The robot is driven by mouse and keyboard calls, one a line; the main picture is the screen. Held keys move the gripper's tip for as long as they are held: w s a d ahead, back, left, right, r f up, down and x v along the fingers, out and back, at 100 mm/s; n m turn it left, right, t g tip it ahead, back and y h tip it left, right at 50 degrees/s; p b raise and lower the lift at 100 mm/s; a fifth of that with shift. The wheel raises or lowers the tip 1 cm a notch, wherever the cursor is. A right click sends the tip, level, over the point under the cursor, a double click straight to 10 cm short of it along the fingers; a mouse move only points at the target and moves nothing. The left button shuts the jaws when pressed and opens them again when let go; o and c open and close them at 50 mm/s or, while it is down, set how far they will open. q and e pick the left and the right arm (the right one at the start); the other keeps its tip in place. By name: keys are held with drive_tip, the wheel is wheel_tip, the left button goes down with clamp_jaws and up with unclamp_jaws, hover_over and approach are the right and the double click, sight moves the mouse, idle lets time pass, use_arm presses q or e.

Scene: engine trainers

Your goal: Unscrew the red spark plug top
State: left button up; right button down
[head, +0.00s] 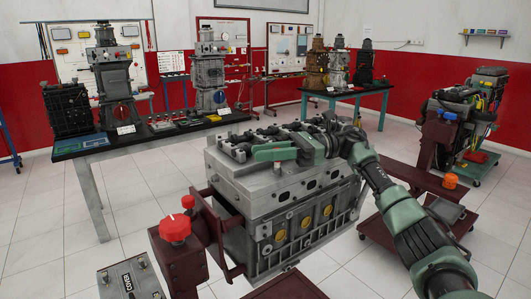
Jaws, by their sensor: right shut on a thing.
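A grey engine block (280,195) stands on a dark red stand in the middle of the head view. My right gripper (248,149) reaches across its top from the right, with the arm low over the block. It is shut on a small part at the engine's top. The fingers hide this part, and I cannot make out its colour. No red spark plug top shows clearly on the engine. My left gripper is not in view.
A red knob (175,228) sits on the stand at the front left, near a metal control box (131,281). A black table (85,145) with engine models stands behind on the left. Another engine trainer (460,130) stands at the right. White tiled floor lies open between them.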

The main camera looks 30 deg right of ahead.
drive_tip(key=shift+s+g, duration=0.1)
drive_tip(key=shift+g, duration=0.2)
drive_tip(key=c, duration=1.2)
unclamp_jaws()
drive_tip(key=shift+c, duration=0.2)
wheel_tip(320, 180, up, 20)
drive_tip(key=p, duration=0.1)
